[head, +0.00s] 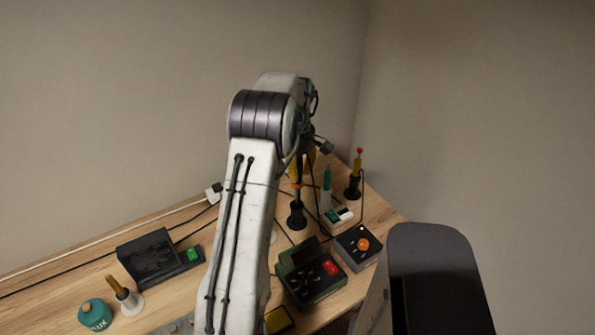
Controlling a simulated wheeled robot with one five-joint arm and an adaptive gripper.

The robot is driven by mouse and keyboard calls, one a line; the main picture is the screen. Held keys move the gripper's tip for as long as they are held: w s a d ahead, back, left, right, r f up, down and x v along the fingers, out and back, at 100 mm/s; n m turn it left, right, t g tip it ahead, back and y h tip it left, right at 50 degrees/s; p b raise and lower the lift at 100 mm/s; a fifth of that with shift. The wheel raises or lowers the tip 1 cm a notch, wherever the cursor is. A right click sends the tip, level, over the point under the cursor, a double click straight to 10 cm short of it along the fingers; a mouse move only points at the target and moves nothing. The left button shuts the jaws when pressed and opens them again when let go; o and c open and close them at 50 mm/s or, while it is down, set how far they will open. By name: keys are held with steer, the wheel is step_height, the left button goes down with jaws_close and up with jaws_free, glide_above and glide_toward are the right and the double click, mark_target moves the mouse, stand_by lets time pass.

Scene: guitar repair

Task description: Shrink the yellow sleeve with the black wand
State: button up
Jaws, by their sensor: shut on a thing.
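My gripper (310,152) is far out past my arm and is mostly hidden behind it. It is shut on a tool with a yellow-orange handle (294,168), of which only part shows. The tool is upright above a black holder (297,216), its thin lower end at or just over the holder's mouth; I cannot tell whether it is inside. I cannot make out a black wand for certain. No yellow sleeve can be told apart; my arm covers part of the bench.
On the wooden bench (160,312) are a red-tipped orange tool in a stand (353,188), a teal tool (326,180), a black box with red button (312,285), an orange-knob box (357,246), a black device (152,260) and a teal flux jar (95,314). Walls stand close behind.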

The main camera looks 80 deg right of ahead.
jaws_close()
steer(key=shift+r+p, duration=1)
steer(key=shift+r, duration=0.1)
